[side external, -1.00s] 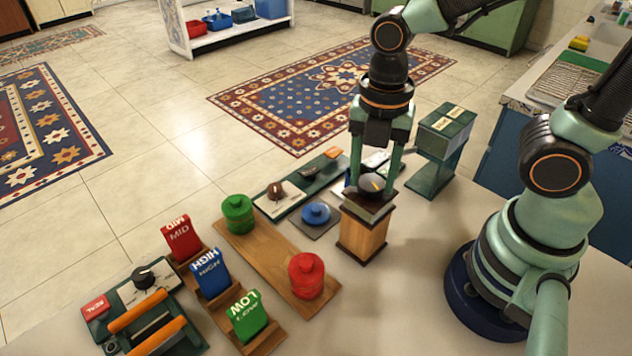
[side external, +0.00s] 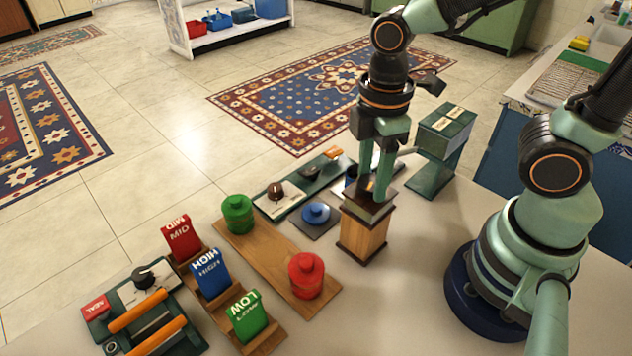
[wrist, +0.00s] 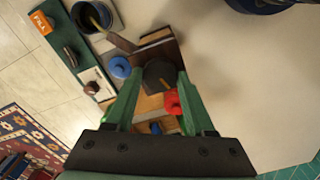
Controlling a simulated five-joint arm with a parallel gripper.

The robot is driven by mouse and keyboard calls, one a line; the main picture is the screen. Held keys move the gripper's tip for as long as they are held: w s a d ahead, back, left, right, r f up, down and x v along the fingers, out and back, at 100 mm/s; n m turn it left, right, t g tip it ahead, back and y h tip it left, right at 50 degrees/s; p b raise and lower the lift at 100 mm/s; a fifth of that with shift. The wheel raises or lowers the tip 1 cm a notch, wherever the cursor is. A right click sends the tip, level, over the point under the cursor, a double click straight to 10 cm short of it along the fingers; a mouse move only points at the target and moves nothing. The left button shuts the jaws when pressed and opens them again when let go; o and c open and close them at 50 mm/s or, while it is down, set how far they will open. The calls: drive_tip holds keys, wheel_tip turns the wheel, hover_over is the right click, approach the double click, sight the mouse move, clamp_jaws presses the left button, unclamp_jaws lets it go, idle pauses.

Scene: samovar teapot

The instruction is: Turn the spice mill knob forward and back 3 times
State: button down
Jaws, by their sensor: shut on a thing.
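The spice mill (side external: 362,236) is a wooden box with a dark top, upright on the table in the side view. Its dark rounded knob (wrist: 158,74) sits between my fingertips in the wrist view. My gripper (side external: 375,190) points straight down over the mill's top and is shut on the knob (wrist: 158,80). In the side view the fingers hide most of the knob.
A red canister (side external: 306,275) and a green canister (side external: 238,214) stand on a wooden board. A green box on a stand (side external: 442,130) is behind right. Bare table lies in front of the mill.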

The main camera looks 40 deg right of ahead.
sight(372, 182)
drive_tip(key=shift+m, duration=1.2)
drive_tip(key=shift+c, duration=1.3)
unclamp_jaws()
wheel_tip(372, 182, up, 12)
